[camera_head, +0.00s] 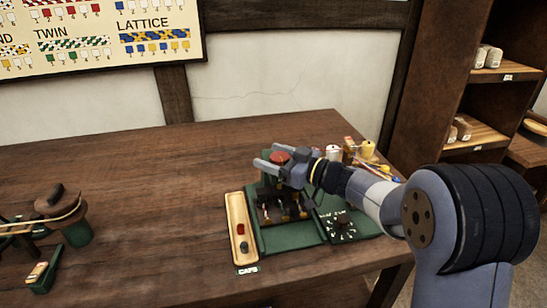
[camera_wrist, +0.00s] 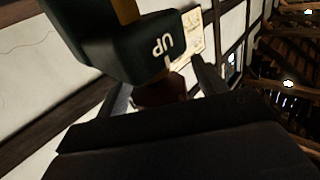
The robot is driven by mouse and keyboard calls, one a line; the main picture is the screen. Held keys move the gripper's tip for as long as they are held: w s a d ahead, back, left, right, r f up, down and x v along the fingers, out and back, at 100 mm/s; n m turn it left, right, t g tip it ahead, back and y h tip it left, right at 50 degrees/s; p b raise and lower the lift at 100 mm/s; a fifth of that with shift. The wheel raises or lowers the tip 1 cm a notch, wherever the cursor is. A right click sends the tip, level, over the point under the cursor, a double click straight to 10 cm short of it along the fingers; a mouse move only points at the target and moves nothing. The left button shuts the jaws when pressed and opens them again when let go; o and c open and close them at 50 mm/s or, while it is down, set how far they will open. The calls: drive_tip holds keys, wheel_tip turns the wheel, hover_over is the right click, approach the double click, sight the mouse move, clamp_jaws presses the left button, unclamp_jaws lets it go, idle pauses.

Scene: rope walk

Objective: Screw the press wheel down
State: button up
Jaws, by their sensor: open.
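The press (camera_head: 290,234) stands on the table as a dark frame on a green base. Its red wheel (camera_head: 281,157) is at the top. My gripper (camera_head: 262,158) is open at the wheel, with its fingers on either side of it. In the wrist view the reddish-brown wheel (camera_wrist: 160,90) shows between my two fingers (camera_wrist: 165,88); I cannot tell whether they touch it. A dark green block (camera_wrist: 130,48) with upside-down lettering like "UP" is just beyond the wheel. My gripper and wrist hide part of the press.
A wooden tray (camera_head: 232,206) labelled CAPS, with a red and a dark cap, lies left of the press. A dark dial plate (camera_head: 345,226) is on the right. Thread spools (camera_head: 367,150) stand behind my arm. A winding device (camera_head: 65,210) is far left; the table between is clear.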

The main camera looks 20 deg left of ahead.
drive_tip(key=shift+a, duration=0.1)
drive_tip(key=c, duration=1)
